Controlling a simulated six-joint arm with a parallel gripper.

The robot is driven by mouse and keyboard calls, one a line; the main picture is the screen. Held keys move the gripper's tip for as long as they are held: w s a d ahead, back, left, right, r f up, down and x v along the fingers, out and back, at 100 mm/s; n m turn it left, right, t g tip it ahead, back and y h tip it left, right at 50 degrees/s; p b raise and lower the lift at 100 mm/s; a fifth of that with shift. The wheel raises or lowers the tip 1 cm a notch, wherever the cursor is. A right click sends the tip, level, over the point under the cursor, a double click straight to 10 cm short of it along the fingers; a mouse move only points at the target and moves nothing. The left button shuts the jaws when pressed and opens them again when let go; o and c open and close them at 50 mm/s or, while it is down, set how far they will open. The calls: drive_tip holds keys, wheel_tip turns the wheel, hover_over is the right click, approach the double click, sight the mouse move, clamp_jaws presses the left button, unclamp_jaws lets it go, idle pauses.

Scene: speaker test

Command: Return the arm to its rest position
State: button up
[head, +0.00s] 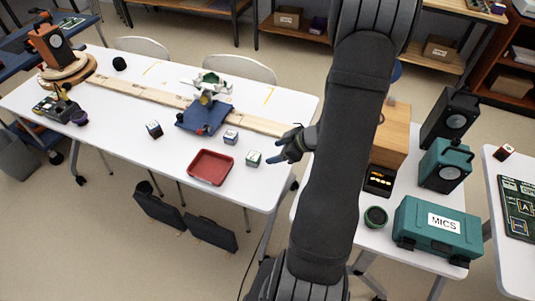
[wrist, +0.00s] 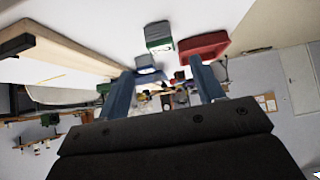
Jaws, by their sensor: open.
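My arm rises from the bottom of the head view and bends over the right end of the long white table (head: 150,185). My gripper (head: 278,153) hangs near that table's right edge, to the right of a green-and-white cube (head: 253,158). In the wrist view my gripper (wrist: 162,82) shows two blue fingers spread apart with nothing held between them. The green-and-white cube (wrist: 158,37) and the red tray (wrist: 203,46) appear beyond the fingertips, apart from them. Part of the table behind my arm is hidden.
The red tray (head: 210,167) and another cube (head: 231,137) are left of my gripper. A wooden plank (head: 140,91) runs along the table. On the right table stand a wooden box (head: 391,133), a dark green round item (head: 376,216), a teal MICS case (head: 438,228) and speakers (head: 449,118).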

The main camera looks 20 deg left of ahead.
sight(257, 157)
drive_tip(key=shift+v, duration=0.9)
drive_tip(key=x, duration=1.2)
drive_tip(key=shift+f, duration=0.1)
drive_tip(key=shift+r, duration=0.5)
